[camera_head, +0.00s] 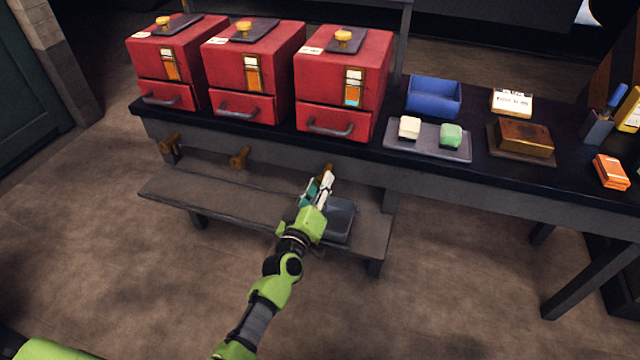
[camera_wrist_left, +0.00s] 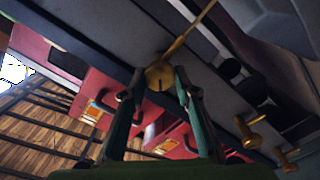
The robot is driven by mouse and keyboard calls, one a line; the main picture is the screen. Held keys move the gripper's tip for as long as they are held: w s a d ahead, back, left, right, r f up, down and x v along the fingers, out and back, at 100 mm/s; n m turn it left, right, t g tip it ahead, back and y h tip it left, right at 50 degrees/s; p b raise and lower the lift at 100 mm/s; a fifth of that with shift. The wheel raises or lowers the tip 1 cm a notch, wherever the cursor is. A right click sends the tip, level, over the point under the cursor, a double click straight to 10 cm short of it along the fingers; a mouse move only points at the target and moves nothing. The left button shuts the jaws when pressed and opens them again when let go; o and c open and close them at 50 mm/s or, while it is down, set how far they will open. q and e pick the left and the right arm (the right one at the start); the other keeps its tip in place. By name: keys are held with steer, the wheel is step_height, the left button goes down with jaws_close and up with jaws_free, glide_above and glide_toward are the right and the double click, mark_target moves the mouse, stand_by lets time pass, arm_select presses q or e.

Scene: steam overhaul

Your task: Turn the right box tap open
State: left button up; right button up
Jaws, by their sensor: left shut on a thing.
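The right red box (camera_head: 345,80) stands at the right end of a row of three red boxes on the dark bench. Its brass tap (camera_head: 327,168) sticks out below the bench's front edge, mostly hidden by my left gripper (camera_head: 322,187). In the left wrist view the tap's round brass end (camera_wrist_left: 160,74) sits between the fingertips of my left gripper (camera_wrist_left: 158,84), which is shut on it. A thin brass piece runs up and right from it. My right gripper is not in view.
Two more brass taps (camera_head: 239,158) (camera_head: 170,145) stick out to the left. A low shelf (camera_head: 235,192) runs beneath, with a grey tray (camera_head: 345,228) under my gripper. A blue bin (camera_head: 434,97), a tray with two blocks (camera_head: 428,152) and small boxes occupy the bench's right side.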

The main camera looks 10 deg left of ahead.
arm_select(q)
steer(key=shift+a+f+n+b, duration=0.1)
steer(key=shift+n+b, duration=0.15)
steer(key=shift+n, duration=2.15)
steer(key=shift+f+n+b, duration=0.1)
steer(key=shift+n+b, duration=0.1)
steer(key=shift+n, duration=2.2)
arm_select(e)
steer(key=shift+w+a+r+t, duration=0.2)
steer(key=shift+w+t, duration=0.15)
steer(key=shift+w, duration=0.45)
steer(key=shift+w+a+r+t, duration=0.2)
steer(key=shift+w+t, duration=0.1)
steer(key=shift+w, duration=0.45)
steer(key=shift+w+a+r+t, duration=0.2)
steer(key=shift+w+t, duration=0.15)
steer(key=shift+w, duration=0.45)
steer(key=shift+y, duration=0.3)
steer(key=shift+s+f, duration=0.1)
arm_select(q)
steer(key=o, duration=1.1)
steer(key=shift+c, duration=0.2)
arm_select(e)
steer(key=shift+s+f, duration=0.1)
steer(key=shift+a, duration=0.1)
